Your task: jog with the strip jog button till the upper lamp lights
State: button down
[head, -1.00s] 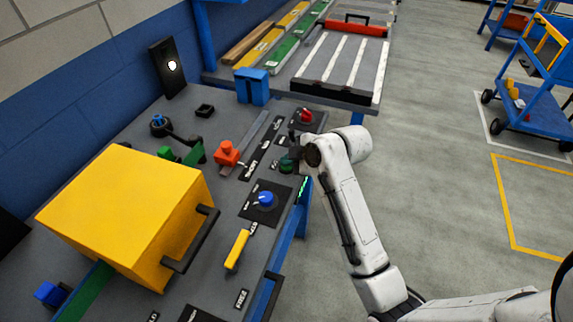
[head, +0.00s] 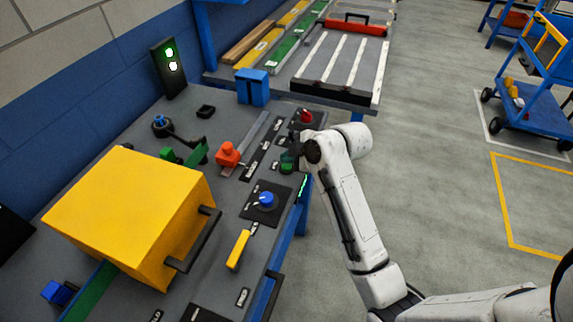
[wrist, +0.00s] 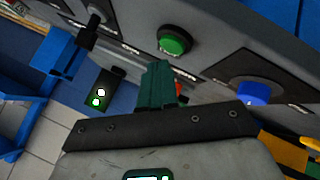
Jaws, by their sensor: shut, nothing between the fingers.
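The lamp panel (head: 168,68) stands upright at the back of the bench. Its upper lamp (head: 168,53) glows green and its lower lamp (head: 173,66) glows white. Both lights also show small in the wrist view, on the lamp panel (wrist: 97,97). A round green button (wrist: 174,40) sits in a dark collar on the bench panel; its label is not readable. My gripper (wrist: 155,68) has its teal fingers shut and empty close to this button. Whether they touch it I cannot tell. In the head view my gripper is largely hidden by my arm.
A blue knob (head: 266,199) and a red knob (head: 306,116) lie either side of my gripper along the bench. A big yellow box (head: 130,215) with a black handle fills the near left. A red block (head: 228,154) sits mid-bench.

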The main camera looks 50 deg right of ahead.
aim_at(283, 216)
jog(key=shift+r+p, duration=2.3)
jog(key=shift+r, duration=0.3)
jog(key=shift+f, duration=0.1)
jog(key=s+a+f+m, duration=0.1)
jog(key=a, duration=0.2)
jog(key=s+a+f+m+g, duration=0.1)
jog(key=s+a, duration=0.1)
jog(key=a, duration=0.1)
jog(key=s+a+f+m, duration=0.1)
jog(key=a, duration=0.2)
jog(key=shift+s+a+f+m+g, duration=0.1)
jog(key=shift+s+a+m+g, duration=0.1)
jog(key=shift+a+m+g, duration=0.15)
jog(key=s+a+f+m+g, duration=0.1)
jog(key=s+a+m+g, duration=0.1)
jog(key=s+a+m, duration=0.6)
jog(key=s+d+f+n+g, duration=0.1)
jog(key=s+f+g, duration=0.1)
jog(key=s, duration=0.4)
jog(key=s+d+f+g, duration=0.2)
jog(key=s+f, duration=0.2)
jog(key=s, duration=0.3)
jog(key=shift+f+n+h, duration=0.25)
jog(key=shift+n+h, duration=0.05)
jog(key=shift+n, duration=0.05)
jog(key=shift+a+g, duration=0.1)
jog(key=shift+g, duration=0.15)
